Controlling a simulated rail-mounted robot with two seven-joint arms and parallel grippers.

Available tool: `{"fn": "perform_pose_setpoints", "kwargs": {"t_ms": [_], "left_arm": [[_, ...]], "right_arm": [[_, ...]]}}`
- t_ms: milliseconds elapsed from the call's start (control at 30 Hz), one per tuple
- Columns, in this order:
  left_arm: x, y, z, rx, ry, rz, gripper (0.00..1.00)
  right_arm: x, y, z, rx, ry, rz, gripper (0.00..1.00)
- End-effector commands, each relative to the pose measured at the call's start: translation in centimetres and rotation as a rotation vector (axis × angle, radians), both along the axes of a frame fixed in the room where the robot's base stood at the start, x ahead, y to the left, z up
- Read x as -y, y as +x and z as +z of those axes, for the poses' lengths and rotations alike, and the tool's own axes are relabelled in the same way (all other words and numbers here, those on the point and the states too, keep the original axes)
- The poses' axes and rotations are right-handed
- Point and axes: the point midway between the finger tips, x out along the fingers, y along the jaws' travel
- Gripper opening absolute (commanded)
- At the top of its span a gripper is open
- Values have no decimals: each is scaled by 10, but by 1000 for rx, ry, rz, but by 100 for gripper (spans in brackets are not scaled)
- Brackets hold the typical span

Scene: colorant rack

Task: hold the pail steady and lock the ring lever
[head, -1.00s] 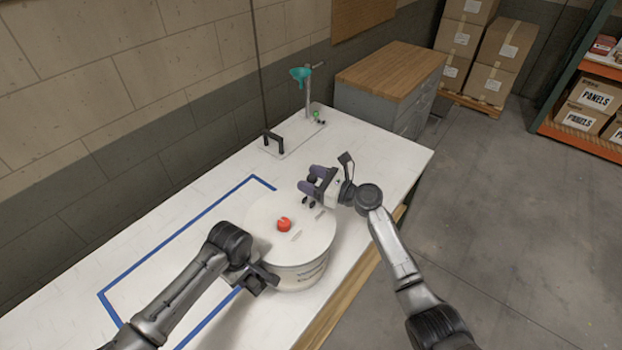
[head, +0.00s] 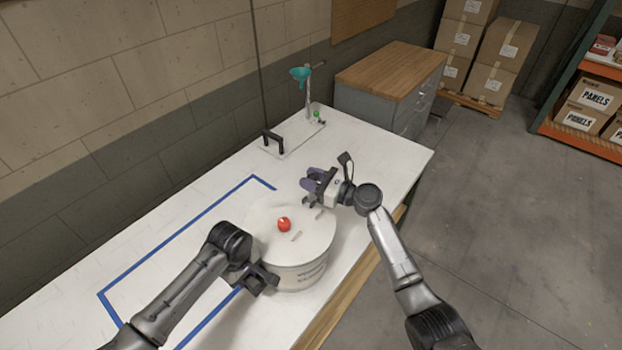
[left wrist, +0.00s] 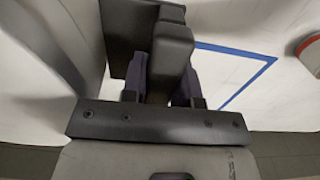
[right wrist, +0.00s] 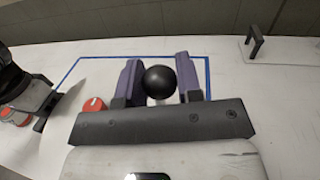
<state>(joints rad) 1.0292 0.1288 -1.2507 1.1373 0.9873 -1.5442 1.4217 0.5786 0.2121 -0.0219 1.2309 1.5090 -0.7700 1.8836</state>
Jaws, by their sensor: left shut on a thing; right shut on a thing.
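The white pail (head: 300,275) stands on the white bench in the head view. Its round lid (head: 265,245) has a red cap (head: 284,224), which also shows in the right wrist view (right wrist: 94,104). My left gripper (head: 262,280) is at the pail's near left side. In the left wrist view its fingers are shut on a dark grip block (left wrist: 170,50). My right gripper (head: 313,182) is at the far right rim of the pail. In the right wrist view its purple fingers are shut on a black ball knob (right wrist: 158,82). The rest of the lever is hidden.
Blue tape (head: 190,228) marks a rectangle on the bench (head: 375,150). A plate with a black handle (head: 272,140) and a stand with a teal funnel (head: 300,75) are at the back. A wood-topped cabinet (head: 392,70) stands beyond. The bench's right end is clear.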

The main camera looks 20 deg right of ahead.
Motion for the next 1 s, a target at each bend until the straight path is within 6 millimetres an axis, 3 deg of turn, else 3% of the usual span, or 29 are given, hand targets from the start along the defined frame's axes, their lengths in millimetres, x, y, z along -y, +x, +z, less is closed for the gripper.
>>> {"fn": "perform_pose_setpoints", "kwargs": {"t_ms": [133, 400, 767, 800, 1000], "left_arm": [[0, 0, 1, 0, -1, 1, 0], [0, 0, 0, 0, -1, 1, 0], [-1, 0, 0, 1, 0, 1, 0], [-1, 0, 0, 1, 0, 0, 0], [-1, 0, 0, 0, 1, 1, 0]], "right_arm": [[4, 3, -1, -27, 52, -2, 0], [28, 15, -12, -186, 345, -2, 0], [31, 16, -14, -205, 380, -4, 0], [31, 16, -14, -205, 379, -4, 36], [30, 16, -13, -205, 379, -2, 56]]}}
